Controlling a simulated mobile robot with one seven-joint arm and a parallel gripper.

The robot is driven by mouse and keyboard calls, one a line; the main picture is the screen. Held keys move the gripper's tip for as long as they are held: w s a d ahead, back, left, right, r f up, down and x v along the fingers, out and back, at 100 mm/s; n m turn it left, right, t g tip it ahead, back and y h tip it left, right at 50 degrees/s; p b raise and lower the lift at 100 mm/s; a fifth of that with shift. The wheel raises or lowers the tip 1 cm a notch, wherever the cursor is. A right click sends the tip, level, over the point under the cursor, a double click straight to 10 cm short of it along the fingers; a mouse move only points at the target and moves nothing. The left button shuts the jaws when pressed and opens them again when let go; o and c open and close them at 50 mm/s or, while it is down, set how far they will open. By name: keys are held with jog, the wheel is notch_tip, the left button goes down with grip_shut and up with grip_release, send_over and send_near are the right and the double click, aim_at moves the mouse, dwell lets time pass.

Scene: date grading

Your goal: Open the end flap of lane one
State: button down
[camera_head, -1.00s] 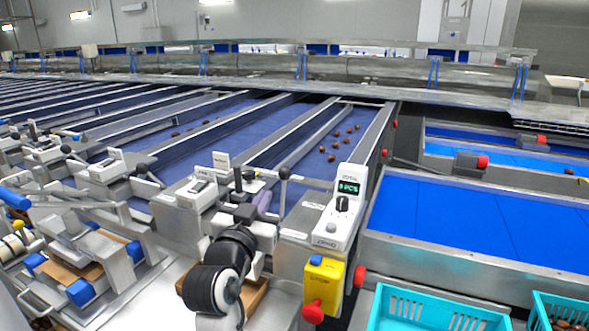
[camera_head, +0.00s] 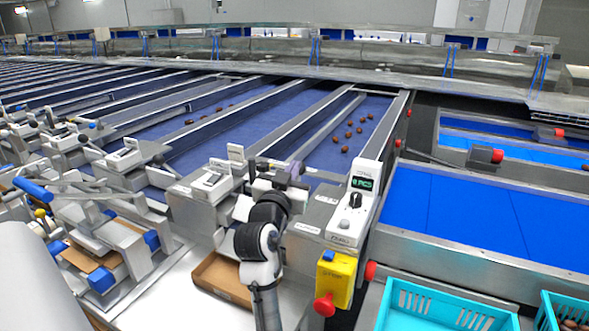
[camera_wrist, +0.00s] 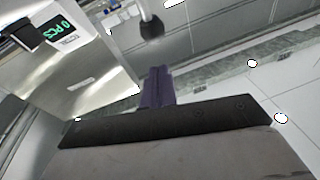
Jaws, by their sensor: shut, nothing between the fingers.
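Lane one appears to be the blue belt lane nearest the right, with brown dates (camera_head: 348,135) lying on it. Its white control box (camera_head: 352,205) has a lit green display. My gripper (camera_head: 292,170) is at the near end of this lane, left of the control box. Its purple fingers (camera_wrist: 157,85) are shut and empty. A black ball knob on a rod (camera_wrist: 151,25) stands beyond the fingertips, apart from them in the picture. The end flap cannot be made out clearly; my arm covers part of the lane end.
A brown tray (camera_head: 222,278) sits below the lane end, partly behind my arm. A yellow box with a red button (camera_head: 336,280) is at the right. Turquoise crates (camera_head: 440,308) stand at the lower right. Similar lane ends with levers continue to the left.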

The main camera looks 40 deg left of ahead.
aim_at(302, 168)
jog(key=shift+w+a+f, duration=0.25)
jog(key=shift+w+f, duration=0.2)
jog(key=shift+w, duration=0.05)
jog(key=shift+w+a+f, duration=0.2)
jog(key=shift+w+f, duration=0.2)
jog(key=shift+w, duration=0.05)
jog(key=shift+w+b, duration=0.1)
jog(key=shift+b, duration=0.2)
jog(key=w+b, duration=0.2)
jog(key=w, duration=0.1)
jog(key=w+a+b, duration=0.1)
jog(key=b, duration=0.1)
jog(key=shift+w+f, duration=0.2)
jog(key=shift+f, duration=0.1)
jog(key=shift+w+a+r, duration=0.15)
jog(key=shift+w+a, duration=0.05)
jog(key=shift+w, duration=0.35)
